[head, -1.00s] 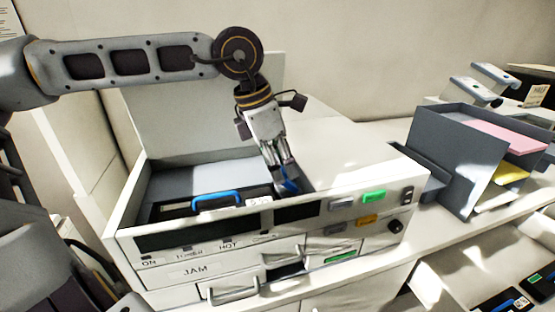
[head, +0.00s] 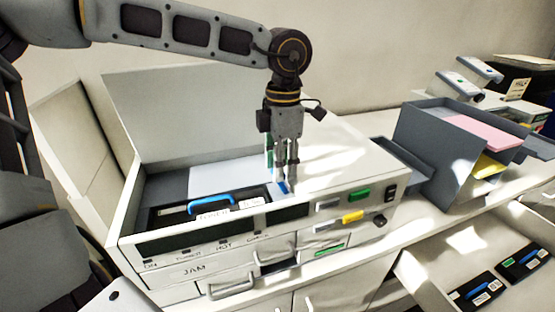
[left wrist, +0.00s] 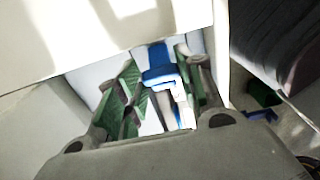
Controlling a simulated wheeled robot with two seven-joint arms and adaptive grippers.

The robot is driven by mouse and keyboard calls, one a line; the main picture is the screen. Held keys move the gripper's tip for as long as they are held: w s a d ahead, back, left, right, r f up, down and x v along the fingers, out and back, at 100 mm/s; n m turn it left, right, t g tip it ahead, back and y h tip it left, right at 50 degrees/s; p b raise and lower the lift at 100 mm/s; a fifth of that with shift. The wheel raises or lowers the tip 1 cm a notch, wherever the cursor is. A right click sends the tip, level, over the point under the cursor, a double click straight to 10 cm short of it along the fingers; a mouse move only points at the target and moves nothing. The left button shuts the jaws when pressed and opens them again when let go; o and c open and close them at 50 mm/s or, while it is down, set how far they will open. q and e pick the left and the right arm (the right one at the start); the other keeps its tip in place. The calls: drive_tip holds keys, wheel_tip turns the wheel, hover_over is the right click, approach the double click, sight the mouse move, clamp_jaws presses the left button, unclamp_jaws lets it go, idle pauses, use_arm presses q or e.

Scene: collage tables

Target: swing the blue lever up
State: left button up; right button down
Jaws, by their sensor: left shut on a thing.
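The printer-like machine (head: 345,185) is white, and its top bay lies open. The blue lever (head: 284,187) is at the right end of the bay, mostly covered by my fingers. My left gripper (head: 287,184) points straight down and is shut on the lever. In the left wrist view the blue lever (left wrist: 158,66) stands between the green-padded fingers of the left gripper (left wrist: 160,85). Its lower end is hidden. My right gripper is not in view.
A toner cartridge with a blue handle (head: 212,202) sits in the bay, left of the lever. The raised lid (head: 190,110) stands behind. A grey paper tray stand (head: 430,140) is at the right. An open drawer (head: 435,268) at the lower right holds spare cartridges.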

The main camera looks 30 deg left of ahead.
use_arm(q)
drive_tip(key=shift+w+d+g+y+p, duration=0.25)
drive_tip(key=shift+w+g+y+p, duration=0.05)
drive_tip(key=shift+g, duration=0.1)
drive_tip(key=shift+w+d+g+y+p, duration=0.35)
drive_tip(key=shift+g+y, duration=0.15)
drive_tip(key=shift+g, duration=0.1)
drive_tip(key=shift+w+d+g+y, duration=0.15)
drive_tip(key=shift+w+g+y, duration=0.1)
drive_tip(key=shift+g+y, duration=0.05)
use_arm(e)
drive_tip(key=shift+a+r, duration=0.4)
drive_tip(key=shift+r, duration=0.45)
use_arm(q)
drive_tip(key=shift+w+d+g, duration=0.15)
drive_tip(key=shift+g, duration=0.15)
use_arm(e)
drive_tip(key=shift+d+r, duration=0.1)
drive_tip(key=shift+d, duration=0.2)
use_arm(q)
drive_tip(key=o, duration=0.8)
drive_tip(key=shift+o, duration=1.1)
drive_tip(key=shift+f, duration=0.1)
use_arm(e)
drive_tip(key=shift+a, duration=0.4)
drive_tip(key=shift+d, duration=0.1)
